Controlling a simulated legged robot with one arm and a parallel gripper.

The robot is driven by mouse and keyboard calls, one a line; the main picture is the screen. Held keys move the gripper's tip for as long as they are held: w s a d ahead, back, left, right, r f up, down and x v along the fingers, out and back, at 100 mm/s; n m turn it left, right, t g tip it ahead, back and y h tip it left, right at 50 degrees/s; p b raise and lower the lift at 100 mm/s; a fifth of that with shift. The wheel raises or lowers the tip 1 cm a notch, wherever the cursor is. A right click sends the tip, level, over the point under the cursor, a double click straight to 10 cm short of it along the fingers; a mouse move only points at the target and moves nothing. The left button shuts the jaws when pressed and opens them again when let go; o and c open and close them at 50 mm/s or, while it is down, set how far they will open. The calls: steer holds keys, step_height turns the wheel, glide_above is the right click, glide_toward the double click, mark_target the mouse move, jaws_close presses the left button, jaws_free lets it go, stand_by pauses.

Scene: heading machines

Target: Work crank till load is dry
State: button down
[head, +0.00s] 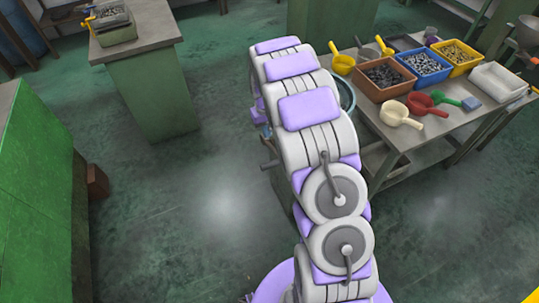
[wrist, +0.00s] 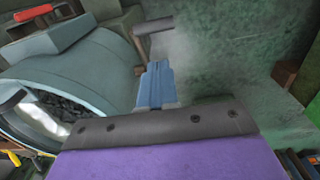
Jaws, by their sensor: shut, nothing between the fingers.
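In the wrist view a grey-teal drum (wrist: 75,65) fills the left side, its round mouth facing lower left. Small dark and pale pieces, seemingly the load (wrist: 70,106), show inside; I cannot tell whether they are wet. A dark grey cylindrical handle (wrist: 155,26), apparently the crank grip, sticks out beyond the drum's right end. My gripper (wrist: 155,68) has blue fingers, shut and empty, right of the drum and short of the handle. In the head view my arm hides most of the machine; a bluish rim (head: 346,97) and a dark handle (head: 270,164) show beside it.
A bench (head: 440,135) at right holds bins of metal parts and several scoops. A green cabinet (head: 35,190) stands at left, and a pedestal (head: 155,95) with a parts tray at upper left. The floor between is open. A red grip (wrist: 33,13) shows in the wrist view.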

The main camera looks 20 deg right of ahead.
step_height(320, 180, down, 4)
steer(key=w, duration=0.3)
steer(key=b, duration=0.2)
glide_above(268, 163)
steer(key=w, duration=0.3)
step_height(268, 163, down, 10)
steer(key=s+f, duration=0.1)
steer(key=f, duration=0.1)
steer(key=s+d+f+b, duration=0.1)
steer(key=shift+s+d+f, duration=0.1)
steer(key=shift+f, duration=0.3)
steer(key=shift+a, duration=0.6)
steer(key=shift+s+d+f+p, duration=0.1)
steer(key=shift+s+f+p, duration=0.25)
steer(key=shift+p, duration=0.2)
steer(key=shift+d+f, duration=0.2)
steer(key=shift+d, duration=0.15)
